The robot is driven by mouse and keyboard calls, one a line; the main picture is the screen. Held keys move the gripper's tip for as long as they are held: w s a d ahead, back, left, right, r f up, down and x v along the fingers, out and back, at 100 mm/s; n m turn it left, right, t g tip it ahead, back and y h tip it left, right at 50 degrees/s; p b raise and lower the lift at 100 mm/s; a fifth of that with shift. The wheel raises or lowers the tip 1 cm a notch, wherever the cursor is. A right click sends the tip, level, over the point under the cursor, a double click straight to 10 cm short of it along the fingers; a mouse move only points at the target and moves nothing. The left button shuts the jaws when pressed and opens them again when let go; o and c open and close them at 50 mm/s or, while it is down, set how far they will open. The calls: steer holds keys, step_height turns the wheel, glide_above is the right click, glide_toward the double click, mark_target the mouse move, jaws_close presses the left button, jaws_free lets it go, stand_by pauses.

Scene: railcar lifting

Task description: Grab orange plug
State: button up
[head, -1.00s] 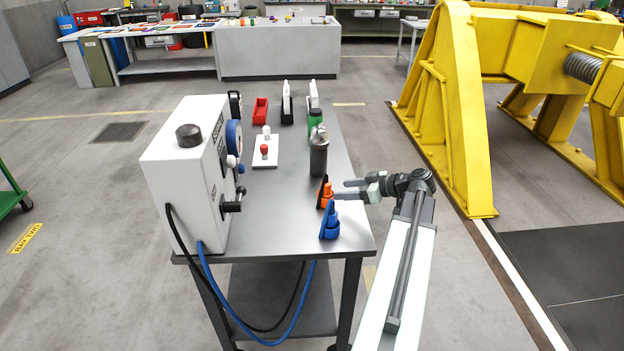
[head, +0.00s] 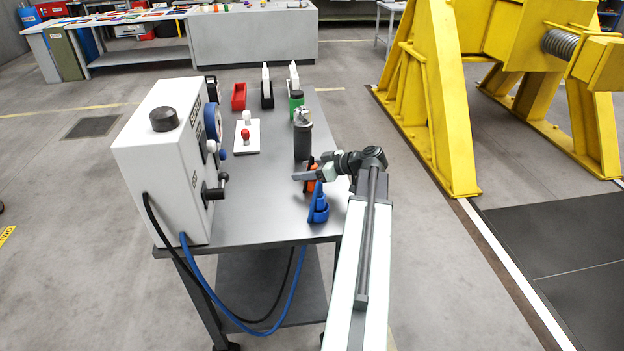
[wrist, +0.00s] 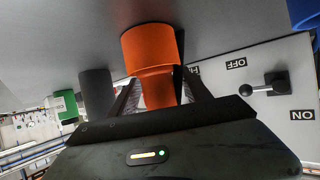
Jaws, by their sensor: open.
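The orange plug (wrist: 148,50) stands large in the middle of the wrist view, with its narrower part between my two open fingers. In the head view the orange plug (head: 311,180) is mostly hidden behind my gripper (head: 306,172). My gripper (wrist: 160,92) is open around the plug; I cannot tell whether a finger touches it. The blue plug (head: 318,207) stands just in front of the orange one on the cart, and its edge also shows at the upper right of the wrist view (wrist: 305,12).
A yellow frame (head: 435,110) stands to the right. The cart's front middle is clear.

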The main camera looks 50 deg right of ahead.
steer(key=shift+w, duration=0.15)
jaws_close()
steer(key=shift+r, duration=0.1)
steer(key=shift+r+p, duration=0.3)
steer(key=shift+p, duration=0.2)
step_height(320, 180, up, 4)
steer(key=p, duration=0.3)
steer(key=shift+f+p, duration=0.25)
steer(key=shift+p, duration=0.05)
steer(key=s+d, duration=0.8)
steer(key=s, duration=0.5)
steer(key=shift+s+d+r+p, duration=0.3)
steer(key=shift+r+p, duration=0.1)
